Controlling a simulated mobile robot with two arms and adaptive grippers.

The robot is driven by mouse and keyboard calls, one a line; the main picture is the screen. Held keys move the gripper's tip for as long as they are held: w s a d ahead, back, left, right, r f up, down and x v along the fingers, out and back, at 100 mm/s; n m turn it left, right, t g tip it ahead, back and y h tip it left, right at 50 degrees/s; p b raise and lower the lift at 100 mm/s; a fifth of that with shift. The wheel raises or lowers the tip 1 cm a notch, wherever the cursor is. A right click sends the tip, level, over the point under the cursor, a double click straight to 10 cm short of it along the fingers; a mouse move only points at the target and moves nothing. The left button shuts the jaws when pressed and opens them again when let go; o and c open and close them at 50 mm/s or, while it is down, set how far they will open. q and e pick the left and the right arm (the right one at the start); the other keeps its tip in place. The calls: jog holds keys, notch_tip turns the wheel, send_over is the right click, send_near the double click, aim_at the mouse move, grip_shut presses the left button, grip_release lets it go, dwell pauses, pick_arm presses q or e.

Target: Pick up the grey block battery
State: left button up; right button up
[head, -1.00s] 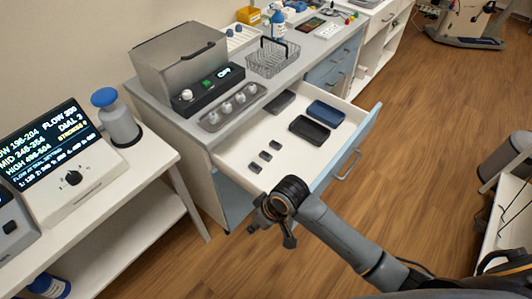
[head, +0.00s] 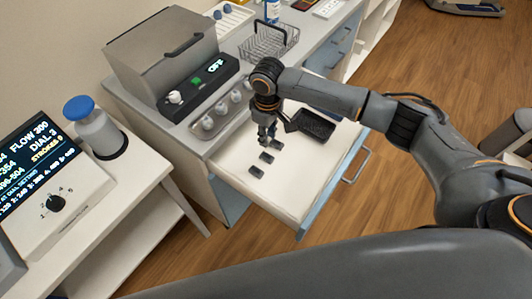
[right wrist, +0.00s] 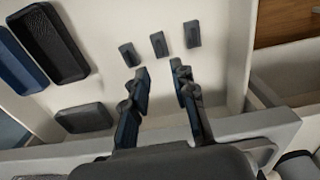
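Three small dark grey blocks lie in a row in the open white drawer: a front one (head: 256,171), a middle one (head: 267,157) and a back one (head: 277,145). They also show in the right wrist view as a left (right wrist: 127,54), a middle (right wrist: 159,44) and a right block (right wrist: 192,35). A larger flat grey block (right wrist: 85,117) lies near the cabinet; my arm hides it in the head view. I cannot tell which is the battery. My right gripper (head: 266,138) is open and empty above the drawer (right wrist: 160,72), fingers pointing towards the small blocks. My left gripper is not in view.
A black tray (head: 312,125) and a blue tray (right wrist: 14,62) lie in the drawer. A counter with a grey machine (head: 165,55), a tray of knobs (head: 220,112) and a wire basket (head: 268,42) borders it. The drawer's front floor (head: 290,195) is clear.

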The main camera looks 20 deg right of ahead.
aim_at(267, 155)
notch_tip(267, 155, down, 2)
jog(key=shift+f+b, duration=0.2)
jog(key=shift+b, duration=0.85)
notch_tip(267, 155, down, 4)
jog(key=b, duration=0.5)
jog(key=shift+w+f, duration=0.15)
jog(key=shift+f+b, duration=0.35)
jog(key=shift+f, duration=1)
jog(key=c, duration=0.5)
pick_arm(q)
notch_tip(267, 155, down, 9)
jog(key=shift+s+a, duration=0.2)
pick_arm(e)
grip_shut()
notch_tip(267, 155, up, 6)
jog(key=p, duration=0.7)
jog(key=shift+r, duration=0.2)
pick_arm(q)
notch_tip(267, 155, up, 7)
pick_arm(e)
jog(key=shift+f, duration=0.2)
